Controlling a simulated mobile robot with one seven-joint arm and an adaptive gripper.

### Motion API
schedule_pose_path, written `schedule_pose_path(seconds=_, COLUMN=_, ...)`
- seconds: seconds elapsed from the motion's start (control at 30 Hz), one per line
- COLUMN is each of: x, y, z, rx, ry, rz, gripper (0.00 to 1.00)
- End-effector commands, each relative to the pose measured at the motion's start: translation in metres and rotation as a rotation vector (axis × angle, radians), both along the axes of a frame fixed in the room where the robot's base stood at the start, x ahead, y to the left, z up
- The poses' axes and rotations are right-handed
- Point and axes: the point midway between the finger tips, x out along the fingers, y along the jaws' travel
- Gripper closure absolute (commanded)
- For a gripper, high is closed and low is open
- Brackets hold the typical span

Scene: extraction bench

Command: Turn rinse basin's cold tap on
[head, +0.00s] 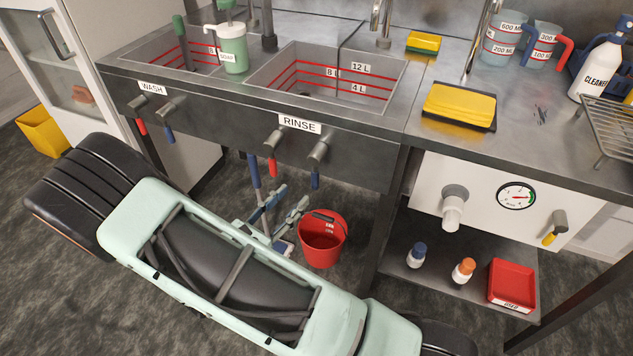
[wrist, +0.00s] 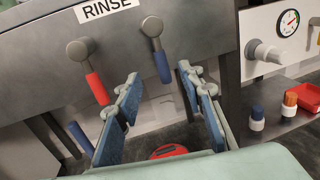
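The rinse basin (head: 283,85) is the right-hand sink, with a RINSE label on the front panel. Its cold tap (head: 316,160) has a blue handle that hangs nearly straight down from a metal knob, right of the red-handled tap. In the wrist view the cold tap (wrist: 161,62) appears between and beyond my gripper's two fingers. My gripper (head: 295,193) is open and empty, below the rinse taps. Its fingers (wrist: 160,76) point up toward the panel, one on each side of the blue handle in the picture. I see no clear contact with the handle.
The rinse basin's red-handled tap (head: 272,162) hangs close to the left. The WASH taps (head: 151,115) are farther left. A red bucket (head: 322,240) stands on the floor below. A white panel with a gauge (head: 515,196) and a lower shelf (head: 430,285) are at right.

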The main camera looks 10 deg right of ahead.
Motion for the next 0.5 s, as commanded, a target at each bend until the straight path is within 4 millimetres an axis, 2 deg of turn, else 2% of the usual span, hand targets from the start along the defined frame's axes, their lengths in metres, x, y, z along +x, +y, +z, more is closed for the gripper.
schedule_pose_path(seconds=0.5, x=0.059, y=-0.065, z=0.000, rx=0.004, ry=-0.003, rz=-0.007, gripper=0.64)
